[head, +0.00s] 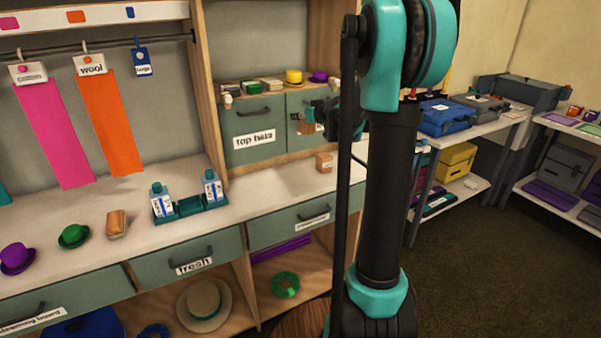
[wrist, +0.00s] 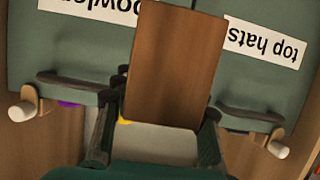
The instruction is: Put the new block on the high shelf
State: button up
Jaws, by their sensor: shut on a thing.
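In the wrist view my gripper (wrist: 157,135) is shut on a brown wooden block (wrist: 172,65), with one dark finger on each side of it. In the head view my gripper (head: 316,112) is in front of the right cabinet door, and the block (head: 306,127) shows small and partly hidden by the fingers. The block is clear of the counter. The high shelf (head: 236,97) is above the green cabinet doors and bears several small flat things, a yellow hat (head: 293,77) and a purple hat (head: 318,76). My arm hides its right end.
A second, lighter block (head: 324,161) stands on the white counter (head: 275,186) below my gripper. The cabinet doors (head: 254,128) have handles, and pale pegs (wrist: 22,110) stick out near them. A teal tray (head: 190,207) with two bottles stands farther left.

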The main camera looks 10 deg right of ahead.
notch_tip(320, 180, down, 19)
jog(key=shift+a+f, duration=0.1)
dwell(0.5)
jog(key=shift+f, duration=0.1)
jog(key=o, duration=1.4)
